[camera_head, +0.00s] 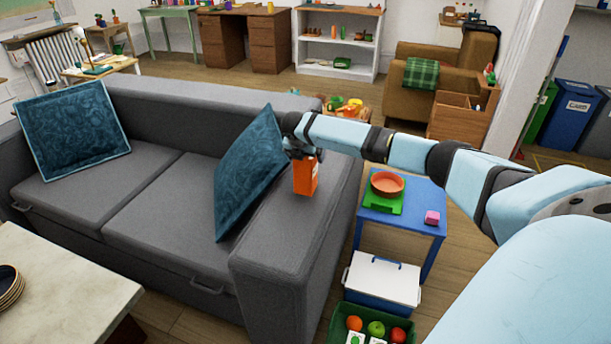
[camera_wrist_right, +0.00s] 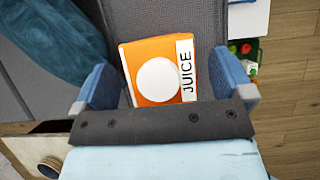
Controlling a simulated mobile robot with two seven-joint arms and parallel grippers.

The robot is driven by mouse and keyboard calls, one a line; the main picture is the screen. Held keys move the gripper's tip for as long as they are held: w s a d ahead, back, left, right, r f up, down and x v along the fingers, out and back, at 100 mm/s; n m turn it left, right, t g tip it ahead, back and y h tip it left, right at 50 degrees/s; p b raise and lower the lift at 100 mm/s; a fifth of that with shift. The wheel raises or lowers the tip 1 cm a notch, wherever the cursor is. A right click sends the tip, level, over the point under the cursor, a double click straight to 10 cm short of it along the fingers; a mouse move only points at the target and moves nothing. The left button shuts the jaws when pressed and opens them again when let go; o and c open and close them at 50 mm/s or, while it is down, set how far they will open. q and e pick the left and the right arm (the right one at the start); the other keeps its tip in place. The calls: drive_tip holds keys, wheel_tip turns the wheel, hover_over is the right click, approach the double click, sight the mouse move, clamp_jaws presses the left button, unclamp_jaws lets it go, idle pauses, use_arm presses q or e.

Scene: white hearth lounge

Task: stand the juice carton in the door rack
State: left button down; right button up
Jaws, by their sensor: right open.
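The orange juice carton (camera_head: 306,177) stands on the right armrest of the grey sofa. In the right wrist view the carton (camera_wrist_right: 158,78) shows a white disc and the word JUICE. My right gripper (camera_head: 301,154) is at the top of the carton in the head view. In the wrist view my right gripper (camera_wrist_right: 164,86) is open, its blue fingers on either side of the carton with gaps between. My left gripper is in neither view. I see no door rack in these frames.
A blue teal cushion (camera_head: 250,172) leans beside the carton on the sofa (camera_head: 150,205). A blue side table (camera_head: 405,220) with an orange bowl (camera_head: 387,183) stands to the right. A white-lidded cooler (camera_head: 383,280) and a green crate (camera_head: 338,322) of fruit sit on the floor.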

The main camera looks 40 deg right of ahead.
drive_tip(key=shift+d+f, duration=0.15)
drive_tip(key=shift+f, duration=0.1)
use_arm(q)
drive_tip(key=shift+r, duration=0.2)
